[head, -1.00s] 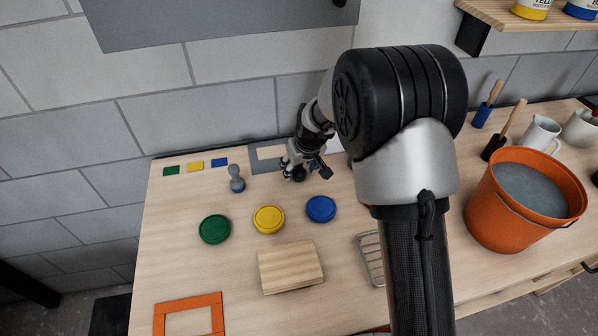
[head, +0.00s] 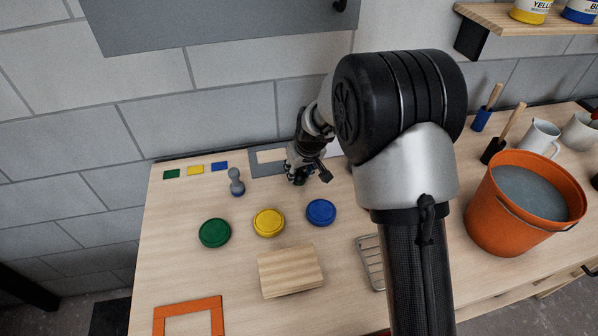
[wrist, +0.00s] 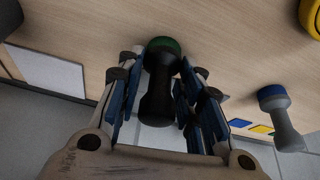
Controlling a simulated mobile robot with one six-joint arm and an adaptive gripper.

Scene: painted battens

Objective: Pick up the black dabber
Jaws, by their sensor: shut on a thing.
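The black dabber (wrist: 157,95) is between the fingers of my gripper (wrist: 160,72) in the wrist view. It has a dark, waisted handle and a green pad at the far end. My gripper is shut on it, with a finger on each side. In the head view my gripper (head: 300,172) is at the back of the table, and only a dark green bit of the dabber (head: 299,181) shows below it. I cannot tell whether the pad touches the table.
A grey dabber with a blue base (head: 237,182) stands to the left. Green (head: 215,233), yellow (head: 268,222) and blue (head: 321,212) round pads lie in front.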

